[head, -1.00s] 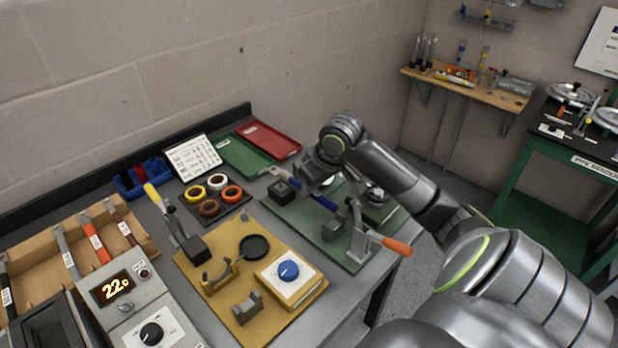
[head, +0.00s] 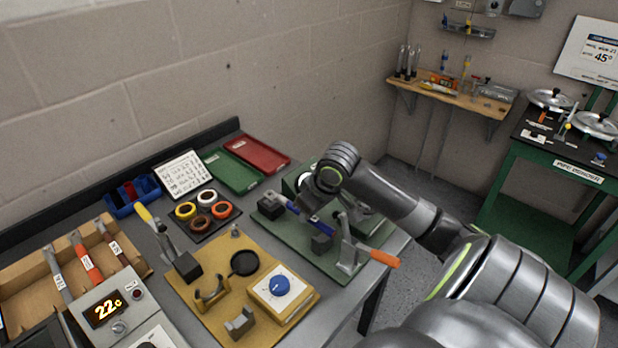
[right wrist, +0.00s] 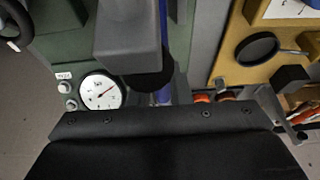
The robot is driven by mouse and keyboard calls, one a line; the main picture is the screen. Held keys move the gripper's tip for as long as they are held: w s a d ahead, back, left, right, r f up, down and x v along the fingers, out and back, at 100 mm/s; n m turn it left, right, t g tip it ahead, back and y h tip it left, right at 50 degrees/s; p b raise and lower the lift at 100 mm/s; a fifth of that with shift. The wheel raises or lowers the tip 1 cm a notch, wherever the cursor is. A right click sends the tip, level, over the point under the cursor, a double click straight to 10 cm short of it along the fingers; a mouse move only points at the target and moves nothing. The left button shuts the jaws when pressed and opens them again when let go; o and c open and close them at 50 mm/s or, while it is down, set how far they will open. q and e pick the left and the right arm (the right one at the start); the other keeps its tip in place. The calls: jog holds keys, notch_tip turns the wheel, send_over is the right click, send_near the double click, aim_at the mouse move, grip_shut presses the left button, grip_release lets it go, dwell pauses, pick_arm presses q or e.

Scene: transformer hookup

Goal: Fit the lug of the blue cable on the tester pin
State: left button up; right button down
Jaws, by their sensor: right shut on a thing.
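The blue cable (head: 290,206) runs slantwise over the green board (head: 280,233) in the head view, with a pale end at its left. My right gripper (head: 311,206) comes down from above and is shut on the cable, partly hiding it. In the right wrist view, a blue length of cable (right wrist: 163,95) shows just ahead of the jaw, beside a grey block (right wrist: 128,35). My left gripper is out of view.
An orange-handled clamp (head: 383,259) stands at the board's front right. A yellow-handled clamp (head: 143,213) and a tan board (head: 205,305) with a blue knob (head: 279,286) are to the left. Green (head: 232,172) and red (head: 257,155) trays lie behind.

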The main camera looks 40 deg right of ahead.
dwell(0.4)
jog(key=shift+p, duration=0.5)
jog(key=shift+f+b, duration=0.55)
jog(key=shift+f, duration=0.5)
jog(key=c, duration=1.3)
grip_release()
jog(key=shift+o, duration=0.2)
notch_tip(320, 180, up, 5)
jog(key=p, duration=0.6)
